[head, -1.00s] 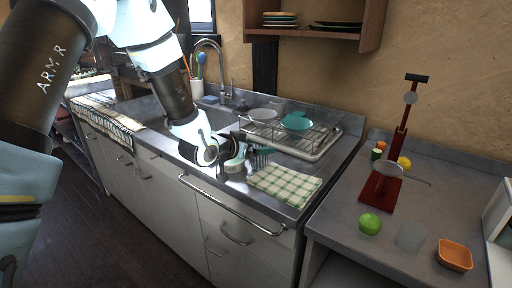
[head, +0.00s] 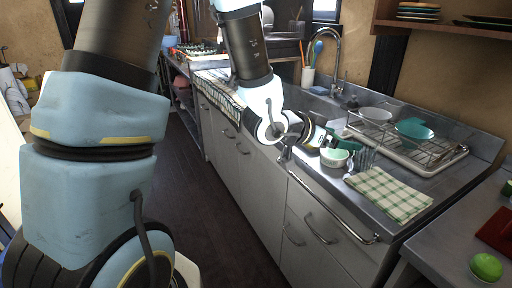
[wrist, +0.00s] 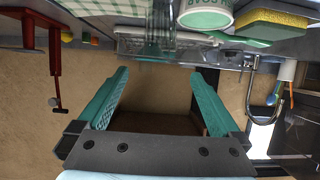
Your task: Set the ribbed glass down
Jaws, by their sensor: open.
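The ribbed glass (head: 364,159) is clear and stands on the steel counter (head: 345,183), behind the checked cloth's left end. It also shows in the wrist view (wrist: 159,28), cut by the top edge and beyond my fingertips. My gripper (head: 349,143) is open, with teal fingers spread wide in the wrist view (wrist: 160,73). Nothing lies between the fingers, and the glass is outside them. In the head view the fingers partly overlap the area behind the glass, so I cannot tell the exact gap.
A white tub (head: 334,158) with green lettering stands close left of the glass. A yellow-green sponge (wrist: 270,23) is beside it in the wrist view. A dish rack (head: 420,148) with bowls stands behind. A checked cloth (head: 390,193) lies at the counter's front. The floor is clear.

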